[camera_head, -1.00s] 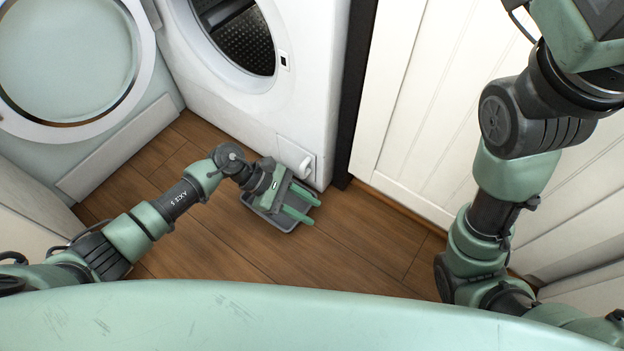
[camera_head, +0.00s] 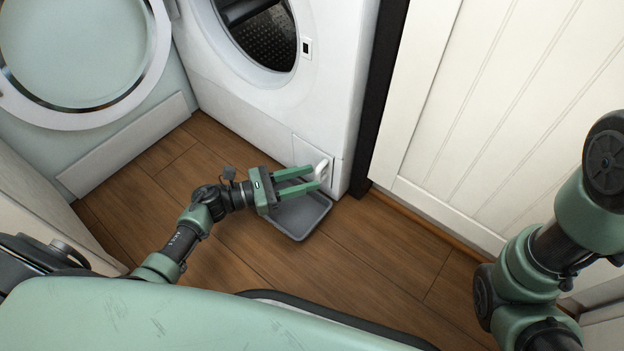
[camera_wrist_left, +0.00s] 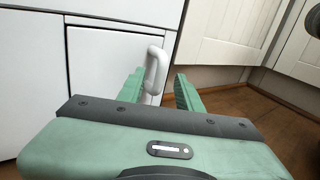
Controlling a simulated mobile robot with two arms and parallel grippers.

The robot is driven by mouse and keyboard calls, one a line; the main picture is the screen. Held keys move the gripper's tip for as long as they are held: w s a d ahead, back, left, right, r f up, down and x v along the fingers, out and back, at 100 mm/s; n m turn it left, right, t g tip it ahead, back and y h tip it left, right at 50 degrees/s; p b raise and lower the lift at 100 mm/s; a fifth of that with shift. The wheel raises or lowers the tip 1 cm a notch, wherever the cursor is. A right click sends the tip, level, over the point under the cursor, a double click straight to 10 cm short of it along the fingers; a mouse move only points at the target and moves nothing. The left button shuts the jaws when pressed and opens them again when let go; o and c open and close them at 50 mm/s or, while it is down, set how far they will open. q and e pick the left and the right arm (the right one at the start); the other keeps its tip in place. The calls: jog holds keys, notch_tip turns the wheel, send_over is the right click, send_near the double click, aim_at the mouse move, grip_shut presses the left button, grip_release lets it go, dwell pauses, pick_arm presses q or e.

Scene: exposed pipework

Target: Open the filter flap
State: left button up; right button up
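The filter flap (camera_head: 310,152) is a square white panel low on the right of the white washing machine's front. It looks closed, flush with the front. It also shows in the left wrist view (camera_wrist_left: 105,58). A white loop handle (camera_head: 322,170) stands out at its right side, also in the left wrist view (camera_wrist_left: 153,72). My left gripper (camera_head: 314,179) is open, its two green fingers pointing at the handle. In the left wrist view the handle appears between the fingers, nearer the left one; contact cannot be told. My right arm is at the right; its gripper is out of view.
A grey shallow tray (camera_head: 299,222) lies on the wooden floor under my left gripper. A white panelled cabinet (camera_head: 480,110) stands at the right. Bare floor (camera_head: 370,250) lies right of the tray.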

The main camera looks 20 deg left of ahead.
pick_arm(q)
jog(key=shift+x, duration=0.95)
grip_shut()
dwell(0.7)
